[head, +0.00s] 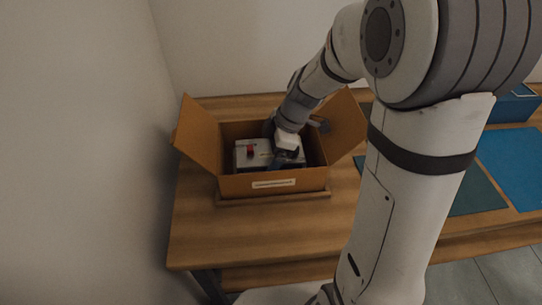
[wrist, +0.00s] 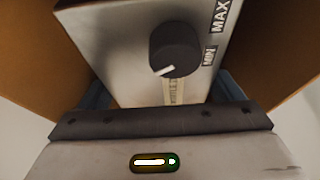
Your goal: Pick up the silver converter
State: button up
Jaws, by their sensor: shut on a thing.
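The silver converter (head: 243,158) is a metal box with a red part on top. It sits inside an open cardboard box in the head view. In the wrist view the converter (wrist: 120,50) fills the middle, showing a black knob and the marks MIN and MAX. My gripper (head: 284,160) reaches down into the box at the converter's right part. In the wrist view my gripper (wrist: 165,105) is shut on the converter, with its fingers mostly hidden beside it. I cannot tell whether the converter is clear of the box floor.
The cardboard box (head: 235,186) stands on a wooden table (head: 220,235) with its side flaps spread outward. A wall is close on the left. Blue mats (head: 515,160) and a blue container (head: 512,108) lie to the right, partly behind my arm. The table's front left is clear.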

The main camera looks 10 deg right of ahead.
jog(key=c, duration=0.6)
jog(key=shift+w+r, duration=0.1)
jog(key=shift+r, duration=0.05)
